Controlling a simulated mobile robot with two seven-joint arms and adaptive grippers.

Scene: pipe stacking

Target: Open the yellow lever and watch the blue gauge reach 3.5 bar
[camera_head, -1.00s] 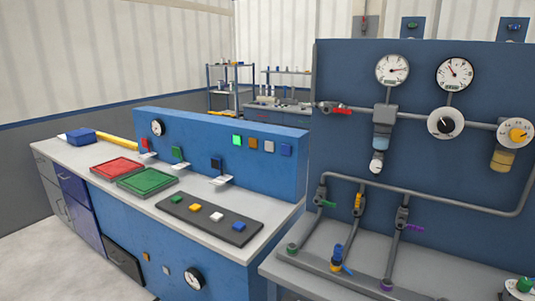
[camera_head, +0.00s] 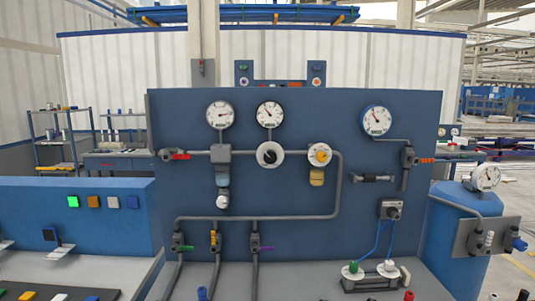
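A blue panel (camera_head: 300,180) stands upright in the middle. The yellow lever (camera_head: 214,241) is on the middle of three vertical pipes at its lower left and looks roughly in line with its pipe. A green lever (camera_head: 186,248) and a purple lever (camera_head: 266,248) on the pipes either side point sideways. The blue-rimmed gauge (camera_head: 376,119) is at the panel's upper right. Its needle shows, but the reading is too small to tell. Neither of my grippers is in view.
Two white gauges (camera_head: 220,115) (camera_head: 268,114), a black knob (camera_head: 270,154) and a yellow knob (camera_head: 319,154) are on the panel. Red (camera_head: 180,155) and orange (camera_head: 426,160) levers sit at its sides. A fitting with blue hoses (camera_head: 371,272) stands on the bench. A blue tank (camera_head: 455,225) is right.

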